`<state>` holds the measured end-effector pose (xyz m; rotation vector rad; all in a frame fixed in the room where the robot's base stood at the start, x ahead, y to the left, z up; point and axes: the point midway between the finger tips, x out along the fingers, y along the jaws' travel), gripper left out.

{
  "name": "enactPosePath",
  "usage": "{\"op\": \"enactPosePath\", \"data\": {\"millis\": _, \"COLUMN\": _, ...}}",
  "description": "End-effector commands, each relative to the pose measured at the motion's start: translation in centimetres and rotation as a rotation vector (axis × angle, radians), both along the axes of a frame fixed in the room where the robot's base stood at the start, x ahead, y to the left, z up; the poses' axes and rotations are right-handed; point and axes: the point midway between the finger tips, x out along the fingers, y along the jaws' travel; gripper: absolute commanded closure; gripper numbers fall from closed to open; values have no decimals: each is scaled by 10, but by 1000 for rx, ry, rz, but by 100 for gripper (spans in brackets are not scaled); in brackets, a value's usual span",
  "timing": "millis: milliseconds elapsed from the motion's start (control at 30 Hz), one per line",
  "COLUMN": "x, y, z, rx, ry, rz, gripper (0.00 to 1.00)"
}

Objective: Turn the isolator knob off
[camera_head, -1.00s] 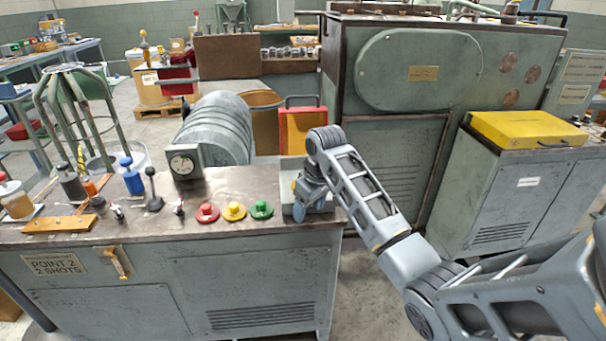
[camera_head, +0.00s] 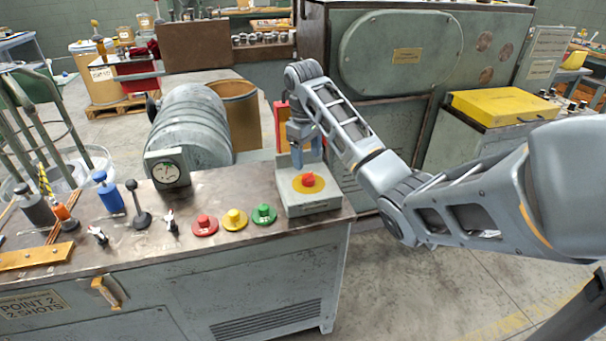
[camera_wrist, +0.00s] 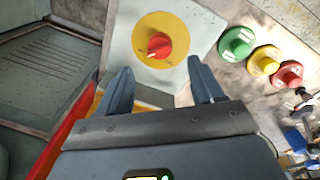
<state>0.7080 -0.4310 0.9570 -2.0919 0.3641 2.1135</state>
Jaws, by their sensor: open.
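The isolator knob (camera_head: 308,180) is a red knob on a yellow disc, on top of a pale grey box (camera_head: 312,204) at the right end of the bench. In the wrist view the red knob (camera_wrist: 159,45) shows a white pointer mark toward its lower left, on the yellow disc (camera_wrist: 160,22). My gripper (camera_head: 298,160) points down just behind the knob in the head view. In the wrist view my gripper (camera_wrist: 163,82) has its two fingers apart with nothing between them. The knob lies beyond the fingertips, and the fingers do not appear to touch it.
Red (camera_head: 205,224), yellow (camera_head: 235,219) and green (camera_head: 264,214) buttons sit on the bench left of the box. A dial gauge (camera_head: 167,171) and a black-knobbed lever (camera_head: 139,205) stand farther left. A red panel (camera_head: 282,128) stands behind the box.

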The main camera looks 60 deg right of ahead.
Motion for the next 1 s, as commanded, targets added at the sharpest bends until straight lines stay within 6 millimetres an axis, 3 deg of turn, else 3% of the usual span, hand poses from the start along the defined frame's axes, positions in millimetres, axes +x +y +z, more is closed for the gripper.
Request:
{"op": "enactPosePath", "data": {"millis": 333, "x": -1, "y": -2, "z": -51, "rx": 1, "ry": 1, "rz": 0, "gripper": 33}}
{"op": "enactPosePath", "data": {"millis": 500, "x": -1, "y": -4, "z": -66, "rx": 1, "ry": 1, "rz": 0, "gripper": 33}}
{"op": "enactPosePath", "data": {"millis": 800, "x": -1, "y": -4, "z": -70, "rx": 0, "ry": -1, "rz": 1, "gripper": 33}}
{"op": "enactPosePath", "data": {"millis": 1000, "x": -1, "y": -4, "z": -70, "rx": 0, "ry": -1, "rz": 1, "gripper": 52}}
